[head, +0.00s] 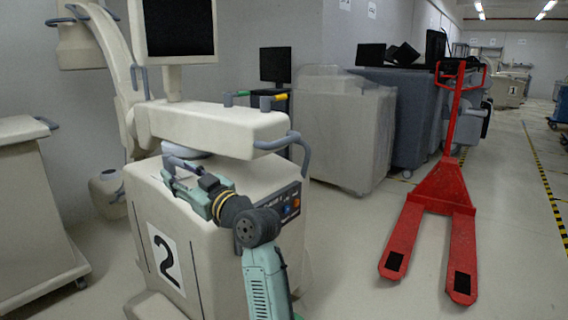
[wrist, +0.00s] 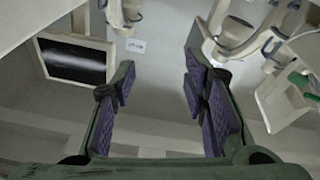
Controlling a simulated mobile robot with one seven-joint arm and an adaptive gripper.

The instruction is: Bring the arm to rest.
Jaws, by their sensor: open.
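My arm reaches up from the bottom of the head view, over the front of a beige machine (head: 240,185) marked with a 2. Nothing is between the fingers except a far-off pale surface.
A red pallet jack (head: 440,190) stands on the floor at the right. A covered cart (head: 345,130) stands behind the machine. Another beige cart (head: 35,215) is at the left. A dark monitor (head: 180,28) tops the machine. Floor between machine and jack is clear.

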